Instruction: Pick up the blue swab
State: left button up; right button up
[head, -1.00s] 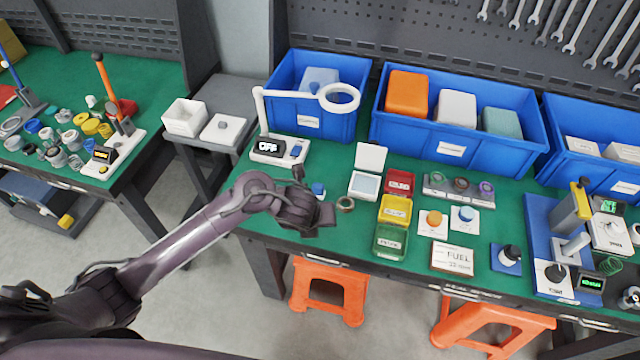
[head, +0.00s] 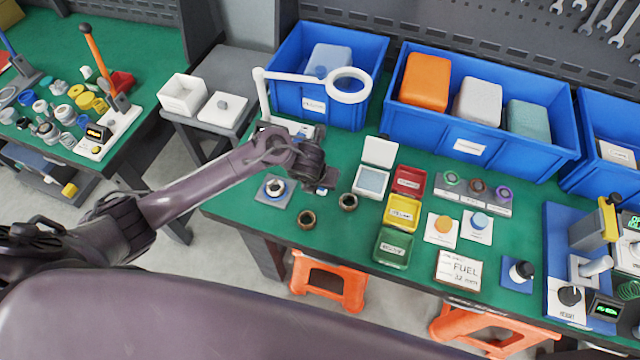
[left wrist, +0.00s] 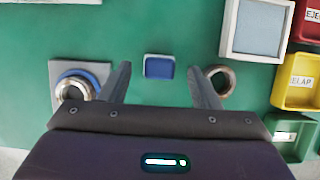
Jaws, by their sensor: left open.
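The blue swab, seen as a small blue square pad (left wrist: 158,67) with a pale edge, lies on the green mat. In the left wrist view it sits between and slightly beyond my left fingers, with gaps on both sides. In the head view only a bit of blue (head: 321,190) shows beside the gripper; the rest is hidden. My left gripper (head: 317,178) is open and empty above it; its two fingers also show in the left wrist view (left wrist: 160,78). My right gripper is not in view.
A metal ring with blue (head: 275,188) sits on a grey plate left of the swab. Two brown rings (head: 348,202) (head: 306,219) lie close by. A white box (head: 371,182) and red, yellow and green trays (head: 394,248) stand right. A magnifier lamp (head: 348,86) stands behind.

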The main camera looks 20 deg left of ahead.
pick_arm(q)
jog(key=x, duration=0.2)
jog(key=shift+w+f, duration=0.2)
jog(key=shift+f, duration=0.1)
jog(key=c, duration=0.9)
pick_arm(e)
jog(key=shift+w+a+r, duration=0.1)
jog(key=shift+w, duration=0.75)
pick_arm(q)
jog(key=shift+c, duration=0.2)
